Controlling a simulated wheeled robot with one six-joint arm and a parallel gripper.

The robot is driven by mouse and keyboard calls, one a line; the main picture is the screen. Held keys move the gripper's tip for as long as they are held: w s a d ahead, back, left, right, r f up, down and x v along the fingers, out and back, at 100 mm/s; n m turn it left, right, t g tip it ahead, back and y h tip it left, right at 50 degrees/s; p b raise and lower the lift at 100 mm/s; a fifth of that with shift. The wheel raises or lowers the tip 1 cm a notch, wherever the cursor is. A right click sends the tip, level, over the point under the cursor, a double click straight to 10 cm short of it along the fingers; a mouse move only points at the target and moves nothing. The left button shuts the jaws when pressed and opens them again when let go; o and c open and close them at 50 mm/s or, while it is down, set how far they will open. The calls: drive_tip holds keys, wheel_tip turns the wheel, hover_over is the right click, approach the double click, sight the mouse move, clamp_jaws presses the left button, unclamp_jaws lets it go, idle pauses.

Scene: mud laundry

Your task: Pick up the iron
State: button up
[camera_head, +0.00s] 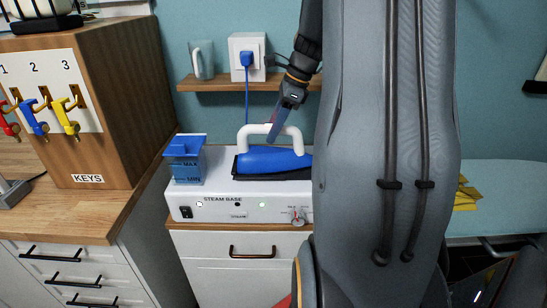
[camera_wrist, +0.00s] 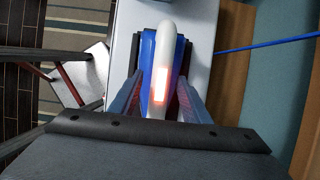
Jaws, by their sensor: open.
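The iron (camera_head: 262,160) is blue with a white loop handle (camera_head: 246,133). It rests on a dark pad on top of the white steam base (camera_head: 235,192). My gripper (camera_head: 273,133) comes down from above at the handle. In the wrist view the white handle (camera_wrist: 165,45) runs between the two fingers of my gripper (camera_wrist: 163,90), with the blue iron body (camera_wrist: 147,50) below it. The fingers are apart, one on each side of the handle. My arm hides the right end of the iron and the base in the head view.
A blue water tank (camera_head: 185,165) stands at the base's left end. A wooden key cabinet (camera_head: 100,100) stands on the counter at left. An ironing board (camera_head: 500,190) is at right.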

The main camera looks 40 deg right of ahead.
drive_tip(key=shift+f, duration=0.1)
idle(0.3)
clamp_jaws()
drive_tip(key=shift+w, duration=0.1)
